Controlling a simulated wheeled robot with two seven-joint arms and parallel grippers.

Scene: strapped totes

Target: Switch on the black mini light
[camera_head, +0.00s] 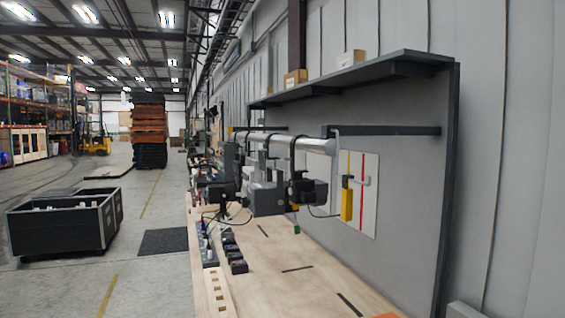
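Several light-like fixtures hang from a silver bar (290,141) over the workbench. A small black box-shaped light (314,192) hangs at the right on a dark clamp. A larger dark grey fixture (268,200) hangs in the middle, and another black light (222,192) hangs at the left. I cannot tell which one is the mini light, and no switch or lit lamp can be made out. Neither of my grippers shows in the head view.
The wooden workbench (290,270) has a row of small dark items (235,258) along its left side and free room at the front. A yellow device (347,200) hangs by a white panel. A black open crate (65,222) stands on the floor at left.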

